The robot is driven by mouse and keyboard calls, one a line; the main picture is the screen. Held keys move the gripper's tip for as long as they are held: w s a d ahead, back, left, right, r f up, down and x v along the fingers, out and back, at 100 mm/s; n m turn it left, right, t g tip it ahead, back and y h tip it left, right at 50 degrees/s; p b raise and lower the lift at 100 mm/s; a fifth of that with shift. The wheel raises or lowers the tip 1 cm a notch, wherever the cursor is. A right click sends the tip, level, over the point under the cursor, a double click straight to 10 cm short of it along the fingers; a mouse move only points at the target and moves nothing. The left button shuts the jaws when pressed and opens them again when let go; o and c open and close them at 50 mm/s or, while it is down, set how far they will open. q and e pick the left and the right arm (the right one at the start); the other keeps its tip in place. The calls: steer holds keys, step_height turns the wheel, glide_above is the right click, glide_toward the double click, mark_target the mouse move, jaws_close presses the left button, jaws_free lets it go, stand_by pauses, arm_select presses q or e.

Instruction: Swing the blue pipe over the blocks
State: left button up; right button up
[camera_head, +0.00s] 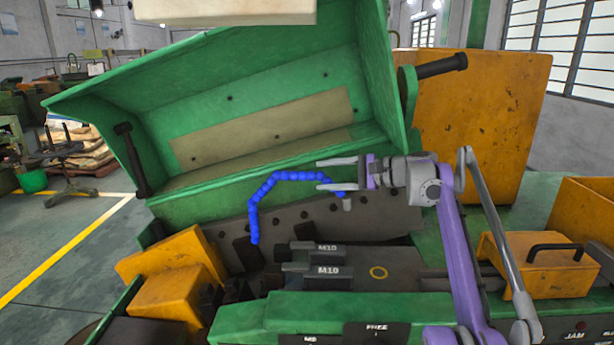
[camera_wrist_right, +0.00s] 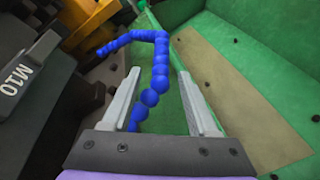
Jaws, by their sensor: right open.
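The blue pipe (camera_head: 288,177) is a bent chain of round blue segments inside the green machine. In the head view it runs from near my right gripper leftward, then bends down to a free end. It also shows in the right wrist view (camera_wrist_right: 160,68), where its near part lies between the open fingers. My right gripper (camera_head: 322,174) is open around the pipe's right part; whether a finger touches it I cannot tell. The dark blocks marked M10 (camera_head: 328,271) sit below and right of the pipe's free end. My left gripper is not in view.
The raised green cover (camera_head: 240,90) stands behind the pipe. Yellow blocks (camera_head: 165,255) lie at the left. A yellow box with a black handle (camera_head: 545,272) stands at the right. A large yellow cabinet (camera_head: 480,120) is behind. A green ledge with labels (camera_head: 300,310) runs along the front.

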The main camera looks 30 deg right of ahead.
mark_target(317, 176)
steer(key=x, duration=0.5)
steer(key=shift+w+a+f, duration=0.1)
steer(key=shift+w, duration=0.25)
jaws_close()
stand_by(1.1)
